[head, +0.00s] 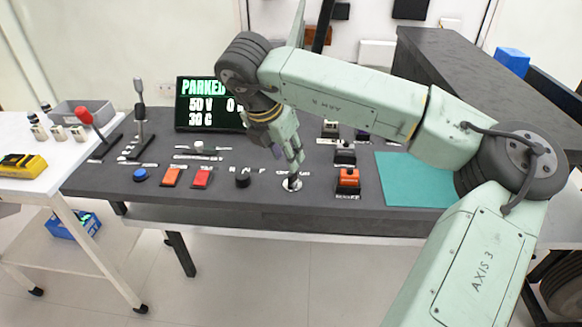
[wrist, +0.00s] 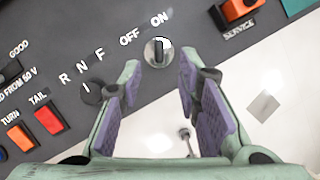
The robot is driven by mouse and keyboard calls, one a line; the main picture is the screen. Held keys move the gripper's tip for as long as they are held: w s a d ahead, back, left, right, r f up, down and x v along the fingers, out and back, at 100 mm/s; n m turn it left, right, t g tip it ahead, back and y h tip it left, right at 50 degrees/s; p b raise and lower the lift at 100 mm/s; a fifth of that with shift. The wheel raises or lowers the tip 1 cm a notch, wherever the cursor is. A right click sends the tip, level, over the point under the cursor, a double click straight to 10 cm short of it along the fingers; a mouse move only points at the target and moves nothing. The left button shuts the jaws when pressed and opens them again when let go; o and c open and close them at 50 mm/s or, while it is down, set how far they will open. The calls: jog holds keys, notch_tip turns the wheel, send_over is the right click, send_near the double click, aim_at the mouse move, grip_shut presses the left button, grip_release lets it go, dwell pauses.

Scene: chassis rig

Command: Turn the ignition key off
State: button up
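The ignition key (wrist: 158,52) is a small dark bar on a round silver plate, with the labels OFF and ON beside it. In the wrist view the bar points up the picture, towards ON. In the head view the silver plate (head: 292,185) sits at the bench's front edge, right of the R N F knob. My gripper (head: 297,166) is just above the key, pointing down. In the wrist view its purple-padded fingers (wrist: 159,70) are apart, with the key between and slightly beyond the tips. I see no contact with the key.
The R N F knob (head: 243,180), red TAIL button (head: 202,178) and orange TURN button (head: 171,177) lie left of the key. The orange SERVICE switch (head: 348,178) is close on the right. A display (head: 208,104) reads PARKED, 50 V, 30 C. Levers stand at left.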

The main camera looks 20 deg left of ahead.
aim_at(293, 178)
jog(key=p+x, duration=0.1)
jog(key=x, duration=0.6)
jog(key=shift+a+f+p, duration=0.1)
jog(key=shift+f+p, duration=0.1)
jog(key=shift+p, duration=0.15)
jog(key=shift+c, duration=0.3)
grip_shut()
